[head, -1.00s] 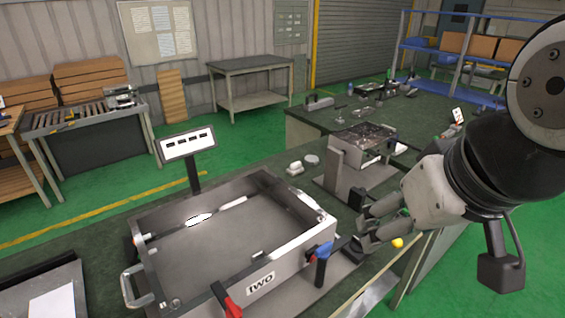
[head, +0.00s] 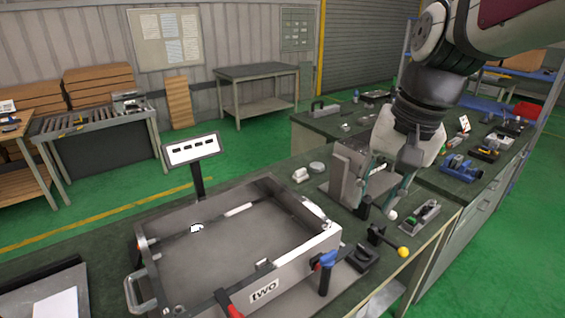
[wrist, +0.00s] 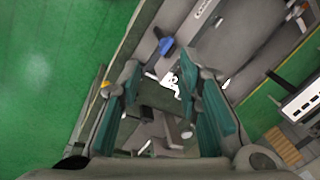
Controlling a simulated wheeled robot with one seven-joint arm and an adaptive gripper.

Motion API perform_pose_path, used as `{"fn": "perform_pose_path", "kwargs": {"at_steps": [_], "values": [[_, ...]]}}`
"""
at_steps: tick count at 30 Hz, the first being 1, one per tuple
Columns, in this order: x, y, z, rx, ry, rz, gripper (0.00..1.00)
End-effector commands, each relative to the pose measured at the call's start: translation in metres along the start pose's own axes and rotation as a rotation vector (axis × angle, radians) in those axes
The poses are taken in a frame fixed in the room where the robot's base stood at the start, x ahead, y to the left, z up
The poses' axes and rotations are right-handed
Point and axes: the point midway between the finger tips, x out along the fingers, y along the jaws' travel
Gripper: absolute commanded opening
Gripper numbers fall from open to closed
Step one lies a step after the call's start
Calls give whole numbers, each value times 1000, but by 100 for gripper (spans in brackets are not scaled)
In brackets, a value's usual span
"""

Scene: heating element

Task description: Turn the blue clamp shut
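The blue clamp (head: 327,259) is at the right front corner of the grey metal box (head: 290,268) marked "two". Its blue part sits at the top of a dark upright piece, and it also shows in the wrist view (wrist: 166,45). My gripper (head: 385,212) points down over the bench, behind and to the right of the clamp and apart from it. In the wrist view its teal-padded fingers (wrist: 162,80) are spread with nothing held between them. I cannot tell from these views whether the clamp is fully shut.
A red clamp (head: 235,309) is on the box's front wall. A black lever with a yellow knob (head: 403,252) stands near the bench's front edge. A grey fixture (head: 347,172) stands beside my gripper. A small sign (head: 192,149) rises behind the box.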

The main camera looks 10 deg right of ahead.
Motion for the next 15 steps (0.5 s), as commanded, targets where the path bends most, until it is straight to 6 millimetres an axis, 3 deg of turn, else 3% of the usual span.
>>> {"fn": "perform_pose_path", "kwargs": {"at_steps": [9,15], "values": [[64,-14,-70,348,-237,38,32],[106,-15,-100,521,-345,72,32]]}}
